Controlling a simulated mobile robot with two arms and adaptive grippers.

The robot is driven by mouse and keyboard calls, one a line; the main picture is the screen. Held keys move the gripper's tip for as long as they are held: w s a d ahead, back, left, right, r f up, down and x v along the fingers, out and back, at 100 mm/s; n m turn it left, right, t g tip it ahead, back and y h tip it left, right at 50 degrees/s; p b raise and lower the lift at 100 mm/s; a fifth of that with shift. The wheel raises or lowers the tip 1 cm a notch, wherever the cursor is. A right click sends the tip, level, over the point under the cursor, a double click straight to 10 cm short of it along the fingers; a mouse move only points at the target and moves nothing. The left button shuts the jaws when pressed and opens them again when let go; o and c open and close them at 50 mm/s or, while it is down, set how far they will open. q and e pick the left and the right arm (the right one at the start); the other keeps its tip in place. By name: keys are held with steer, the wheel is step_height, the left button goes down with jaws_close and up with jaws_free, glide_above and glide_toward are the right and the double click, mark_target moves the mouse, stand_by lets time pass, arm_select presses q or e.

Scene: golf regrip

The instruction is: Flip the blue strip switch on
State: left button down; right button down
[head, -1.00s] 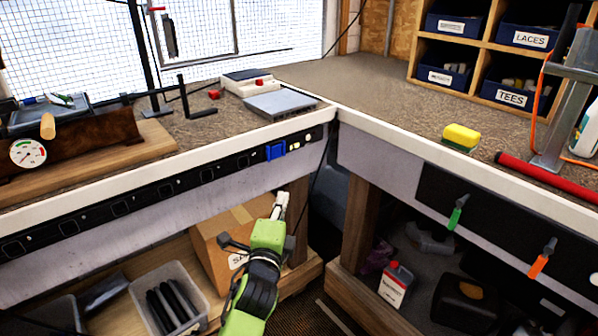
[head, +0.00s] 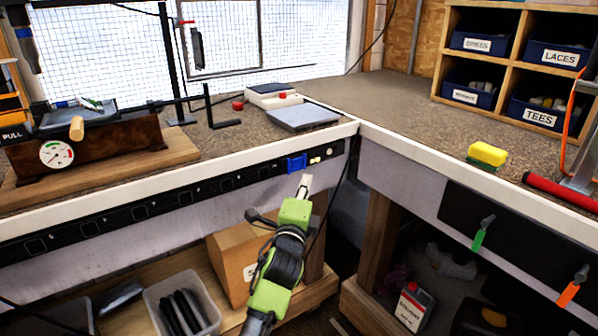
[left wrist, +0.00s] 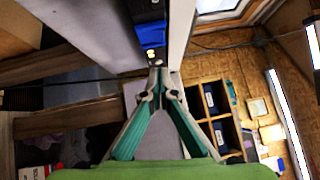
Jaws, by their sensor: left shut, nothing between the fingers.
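The blue strip switch (head: 297,163) sits near the right end of the black power strip (head: 170,195) on the front face of the left bench. It also shows in the left wrist view (left wrist: 152,36), above the fingertips. My left gripper (head: 305,181) is just below the blue switch in the head view, with its fingers pointing up towards the strip. In the left wrist view its tips (left wrist: 157,72) are together and hold nothing. A small gap seems to part the tips from the switch; contact cannot be told. My right gripper does not show.
The bench edge (head: 250,156) overhangs just above the strip. A cardboard box (head: 232,262) and a grey bin (head: 160,290) stand on the shelf below. A grey scale (head: 303,117) and a yellow sponge (head: 488,153) lie on the bench tops. A dark cable hangs right of the strip.

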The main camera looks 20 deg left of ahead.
mark_target(302, 160)
arm_select(q)
steer(key=w+a, duration=0.2)
steer(key=w, duration=0.2)
steer(key=shift+w+a+r, duration=0.3)
steer(key=shift+a+r, duration=0.05)
steer(key=shift+a, duration=0.05)
steer(key=shift+w+a+r, duration=0.1)
steer(key=shift+w+a, duration=0.15)
steer(key=shift+a, duration=0.1)
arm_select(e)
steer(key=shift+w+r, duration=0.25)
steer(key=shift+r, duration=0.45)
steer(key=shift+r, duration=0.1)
